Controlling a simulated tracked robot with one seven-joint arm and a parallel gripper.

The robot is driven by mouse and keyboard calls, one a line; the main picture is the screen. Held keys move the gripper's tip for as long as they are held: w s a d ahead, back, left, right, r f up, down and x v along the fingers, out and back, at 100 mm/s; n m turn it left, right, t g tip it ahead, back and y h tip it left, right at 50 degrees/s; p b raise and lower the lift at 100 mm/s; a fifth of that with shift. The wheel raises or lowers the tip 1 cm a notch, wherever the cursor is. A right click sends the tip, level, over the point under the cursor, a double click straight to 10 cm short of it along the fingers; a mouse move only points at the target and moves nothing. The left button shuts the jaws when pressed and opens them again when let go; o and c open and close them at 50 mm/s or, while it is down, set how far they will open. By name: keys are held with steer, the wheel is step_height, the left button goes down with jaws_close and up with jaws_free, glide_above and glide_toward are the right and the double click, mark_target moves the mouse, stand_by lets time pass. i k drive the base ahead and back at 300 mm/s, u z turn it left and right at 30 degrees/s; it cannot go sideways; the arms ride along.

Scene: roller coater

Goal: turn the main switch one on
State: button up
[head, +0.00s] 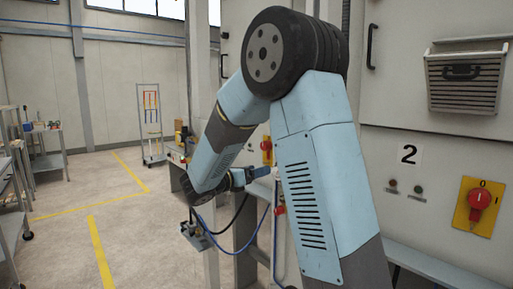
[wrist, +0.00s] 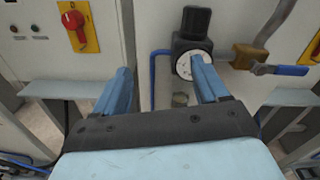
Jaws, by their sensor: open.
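A red rotary switch on a yellow plate (wrist: 75,25) is at the upper left of the wrist view. Its handle slants from upper left to lower right; I cannot read its markings. In the head view a red switch on yellow (head: 267,150) shows small beyond my arm, partly hidden; it seems to be the same one. A second red switch (head: 478,205) on a yellow plate is at the right, near a sign "2". My gripper (wrist: 162,85) is open and empty, below and right of the upper-left switch, apart from it. In the head view my gripper (head: 258,174) is partly hidden by my arm.
A gauge with a black regulator (wrist: 185,65) stands beyond my fingers, beside a valve with a blue handle (wrist: 280,69). A grey ledge (wrist: 70,90) juts out below the switch panel. In the head view, open floor (head: 130,215) lies at the left, with shelving at the edge.

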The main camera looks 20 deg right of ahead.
mark_target(267, 145)
steer(key=z, duration=0.05)
steer(key=i, duration=0.85)
